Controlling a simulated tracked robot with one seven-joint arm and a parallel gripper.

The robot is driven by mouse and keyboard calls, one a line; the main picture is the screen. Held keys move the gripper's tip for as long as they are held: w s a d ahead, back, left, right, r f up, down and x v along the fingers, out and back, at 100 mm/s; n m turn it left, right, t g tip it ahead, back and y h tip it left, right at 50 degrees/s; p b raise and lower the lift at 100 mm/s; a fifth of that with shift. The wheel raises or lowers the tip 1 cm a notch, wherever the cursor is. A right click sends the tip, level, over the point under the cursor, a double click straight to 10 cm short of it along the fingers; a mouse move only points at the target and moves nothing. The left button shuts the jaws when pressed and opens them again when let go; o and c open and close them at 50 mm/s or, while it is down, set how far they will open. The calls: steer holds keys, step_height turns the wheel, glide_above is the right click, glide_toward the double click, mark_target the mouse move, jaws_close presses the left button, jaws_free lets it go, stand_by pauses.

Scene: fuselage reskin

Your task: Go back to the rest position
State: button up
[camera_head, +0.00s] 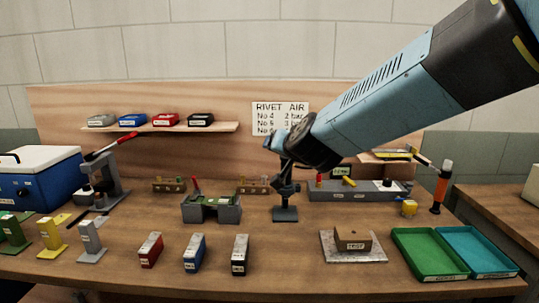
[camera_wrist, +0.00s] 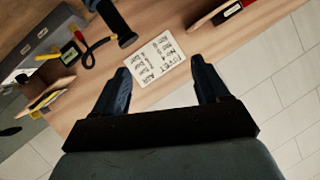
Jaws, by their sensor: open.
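My gripper (camera_wrist: 160,64) shows in the wrist view with its two dark blue fingers spread apart and nothing between them. Beyond the fingers lies the back panel with the white RIVET AIR sign (camera_wrist: 154,59), seen turned. In the head view my blue arm reaches in from the upper right. Its dark wrist end is raised above the middle of the bench, in front of the sign (camera_head: 268,113). The fingers are mostly hidden there behind the wrist. A black stand (camera_head: 285,213) is below the wrist; whether they touch cannot be told.
The wooden bench (camera_head: 300,270) holds red, blue and black boxes (camera_head: 195,253) at the front, a grey fixture (camera_head: 211,210), a labelled block on a plate (camera_head: 353,258), and green (camera_head: 432,272) and teal trays (camera_head: 480,272) at right. A shelf (camera_head: 160,129) with small bins is at back left.

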steer(key=s+d+f+n+g+h, duration=0.2)
steer(key=s+d+g, duration=0.5)
steer(key=s+d, duration=1.3)
steer(key=s+f+h, duration=0.1)
steer(key=s, duration=0.2)
steer(key=shift+g+h, duration=0.3)
steer(key=shift+c, duration=0.3)
